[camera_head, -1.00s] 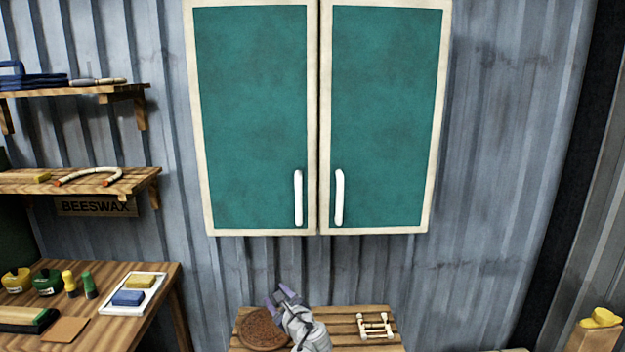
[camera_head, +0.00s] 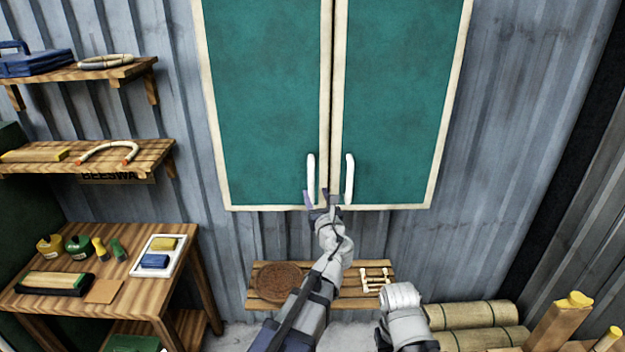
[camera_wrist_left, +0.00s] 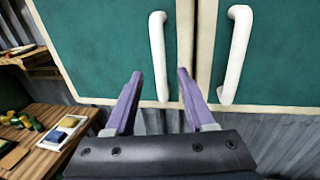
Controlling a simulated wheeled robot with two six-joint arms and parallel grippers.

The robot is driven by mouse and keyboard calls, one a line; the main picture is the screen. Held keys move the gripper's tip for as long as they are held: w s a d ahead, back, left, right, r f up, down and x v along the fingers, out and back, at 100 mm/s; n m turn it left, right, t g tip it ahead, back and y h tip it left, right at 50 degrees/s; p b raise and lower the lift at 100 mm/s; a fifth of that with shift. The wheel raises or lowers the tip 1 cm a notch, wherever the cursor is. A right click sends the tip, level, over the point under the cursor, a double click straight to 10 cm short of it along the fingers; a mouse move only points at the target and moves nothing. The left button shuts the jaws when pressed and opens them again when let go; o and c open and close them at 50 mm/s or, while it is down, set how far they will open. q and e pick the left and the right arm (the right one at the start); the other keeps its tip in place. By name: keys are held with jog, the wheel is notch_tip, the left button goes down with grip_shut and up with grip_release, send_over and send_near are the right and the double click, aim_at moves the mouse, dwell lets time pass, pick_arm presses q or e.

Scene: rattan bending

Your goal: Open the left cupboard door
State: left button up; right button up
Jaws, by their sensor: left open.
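The left cupboard door (camera_head: 262,95) is a teal panel with a cream frame and looks closed. Its white vertical handle (camera_head: 310,175) is near the lower right corner. My left gripper (camera_head: 321,197) is open, with purple fingers pointing up at the handle's lower end. In the left wrist view the left handle (camera_wrist_left: 158,45) appears between the two fingertips (camera_wrist_left: 158,73), with gaps on both sides. I cannot tell whether the tips reach the handle in depth. The right door (camera_head: 395,100) is also closed.
The right door's handle (camera_head: 349,180) is close beside my left gripper. A slatted wooden bench (camera_head: 325,293) with a round brown disc (camera_head: 283,281) is below. A workbench (camera_head: 190,245) and shelves (camera_head: 150,152) stand left. Rolled bundles (camera_head: 480,315) lie at lower right.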

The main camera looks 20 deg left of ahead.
aim_at(312, 184)
pick_arm(q)
jog(key=x, duration=0.7)
jog(key=shift+w+a, duration=0.15)
jog(key=shift+w, duration=0.15)
grip_shut()
dwell(1.1)
